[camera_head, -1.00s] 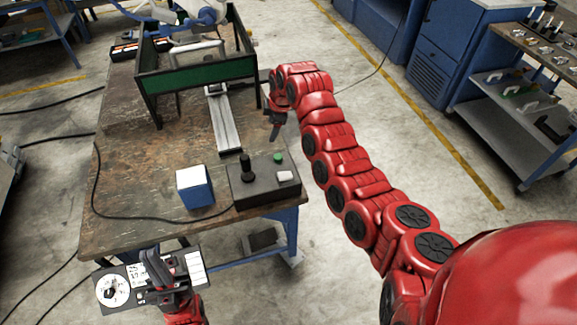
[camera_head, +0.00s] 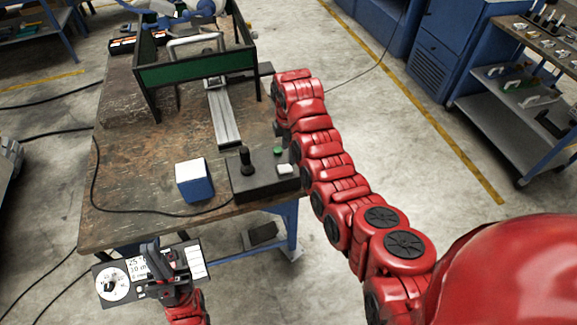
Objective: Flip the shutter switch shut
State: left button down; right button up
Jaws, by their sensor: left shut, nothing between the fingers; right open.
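A black control box (camera_head: 262,182) with a black stick, a green button and a white block sits at the table's front right corner. I cannot make out which part is the shutter switch or how it is set. My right gripper (camera_head: 280,128) is open, mostly hidden by its arm at the table's right edge, behind the box.
A blue-and-white cube (camera_head: 194,184) stands left of the box. A metal rail (camera_head: 222,115) runs under a dark green frame (camera_head: 197,70) behind. A black cable (camera_head: 150,217) curves across the worn table (camera_head: 120,160). The table's left middle is clear.

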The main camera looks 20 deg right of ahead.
aim_at(289, 167)
notch_tip(289, 167, down, 5)
jog(key=shift+r+p, duration=0.1)
jog(key=shift+p, duration=0.7)
jog(key=shift+f, duration=1.05)
